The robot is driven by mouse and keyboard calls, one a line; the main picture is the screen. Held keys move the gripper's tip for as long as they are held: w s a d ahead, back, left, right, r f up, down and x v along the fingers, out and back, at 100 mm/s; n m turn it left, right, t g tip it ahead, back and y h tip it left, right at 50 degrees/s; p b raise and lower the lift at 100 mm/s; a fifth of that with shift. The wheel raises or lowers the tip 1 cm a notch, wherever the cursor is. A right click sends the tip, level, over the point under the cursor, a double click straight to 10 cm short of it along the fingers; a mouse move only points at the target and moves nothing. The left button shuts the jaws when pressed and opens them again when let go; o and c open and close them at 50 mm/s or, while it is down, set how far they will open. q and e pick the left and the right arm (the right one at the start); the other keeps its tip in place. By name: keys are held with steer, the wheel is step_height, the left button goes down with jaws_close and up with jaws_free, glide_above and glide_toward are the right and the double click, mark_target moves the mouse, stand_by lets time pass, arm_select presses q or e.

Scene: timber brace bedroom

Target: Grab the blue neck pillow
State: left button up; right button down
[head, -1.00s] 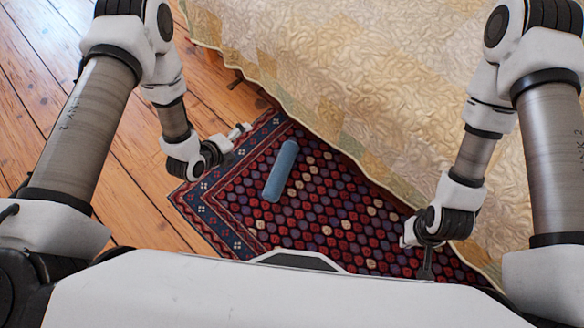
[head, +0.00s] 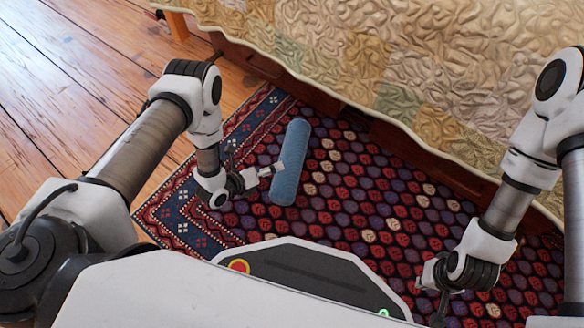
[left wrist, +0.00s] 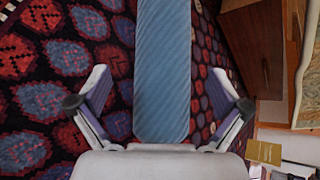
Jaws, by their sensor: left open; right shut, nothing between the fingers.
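The blue neck pillow (head: 291,160), a ribbed cylinder, lies on the patterned red rug. My left gripper (head: 277,169) is beside its left side in the head view, with a finger overlapping the pillow's edge. In the left wrist view the pillow (left wrist: 161,70) runs lengthwise between the spread fingers of my left gripper (left wrist: 159,104), and gaps show on both sides. The pillow's near end is close to the gripper's palm. My right gripper (head: 436,300) is shut and empty, low at the right, far from the pillow. Its fingertips are partly hidden.
The rug (head: 345,205) lies over a wooden plank floor (head: 85,75). A bed with a pale patchwork quilt (head: 390,60) stands along the back and right, its wooden base (head: 265,66) close behind the pillow. Open rug lies right of the pillow.

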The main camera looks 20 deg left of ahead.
mark_target(284, 164)
arm_select(q)
steer(key=b+x, duration=0.5)
steer(key=x, duration=0.1)
steer(key=shift+d+f, duration=0.25)
steer(key=shift+w+d, duration=0.15)
steer(key=shift+w, duration=0.1)
steer(key=shift+r, duration=0.15)
steer(key=c, duration=1.3)
